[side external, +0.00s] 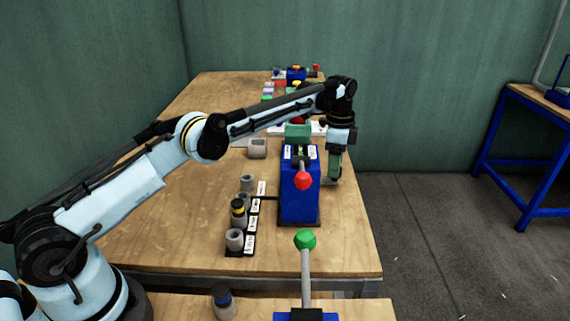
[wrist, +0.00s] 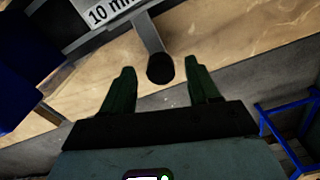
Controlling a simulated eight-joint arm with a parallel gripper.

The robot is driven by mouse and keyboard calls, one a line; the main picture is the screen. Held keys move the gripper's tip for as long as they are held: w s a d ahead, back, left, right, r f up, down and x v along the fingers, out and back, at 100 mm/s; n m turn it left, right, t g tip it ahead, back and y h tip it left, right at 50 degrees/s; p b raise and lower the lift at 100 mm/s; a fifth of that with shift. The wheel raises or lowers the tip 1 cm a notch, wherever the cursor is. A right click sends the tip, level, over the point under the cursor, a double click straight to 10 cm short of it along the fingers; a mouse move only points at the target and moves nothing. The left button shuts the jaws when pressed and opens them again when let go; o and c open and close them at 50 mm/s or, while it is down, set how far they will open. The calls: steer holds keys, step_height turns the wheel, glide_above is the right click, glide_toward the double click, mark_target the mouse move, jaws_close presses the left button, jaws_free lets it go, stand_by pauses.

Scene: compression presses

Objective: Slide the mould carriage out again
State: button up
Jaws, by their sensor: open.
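My gripper (side external: 334,178) points down at the right side of a blue press (side external: 300,192), near the table's right edge. In the wrist view its two green fingers (wrist: 162,72) are apart. A grey bar with a black knob (wrist: 160,69) reaches between the fingertips from a plate labelled "10 m…" (wrist: 108,10); I cannot tell whether a finger touches it. The bar looks like a handle of the mould carriage; the carriage itself is mostly hidden by the press and gripper in the side view. The press carries a lever with a red ball (side external: 303,181).
A green-knobbed lever (side external: 305,240) stands in front of the press. Several grey cups (side external: 235,239) sit on a labelled black strip left of the press. Another grey block (side external: 257,148) lies behind. The wooden table (side external: 160,240) ends close to my gripper; floor lies beyond.

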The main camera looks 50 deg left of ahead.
step_height(320, 180, up, 3)
steer(key=shift+f, duration=0.1)
steer(key=s+d+r, duration=0.6)
steer(key=d+r, duration=0.1)
steer(key=d, duration=0.3)
steer(key=shift+s, duration=0.1)
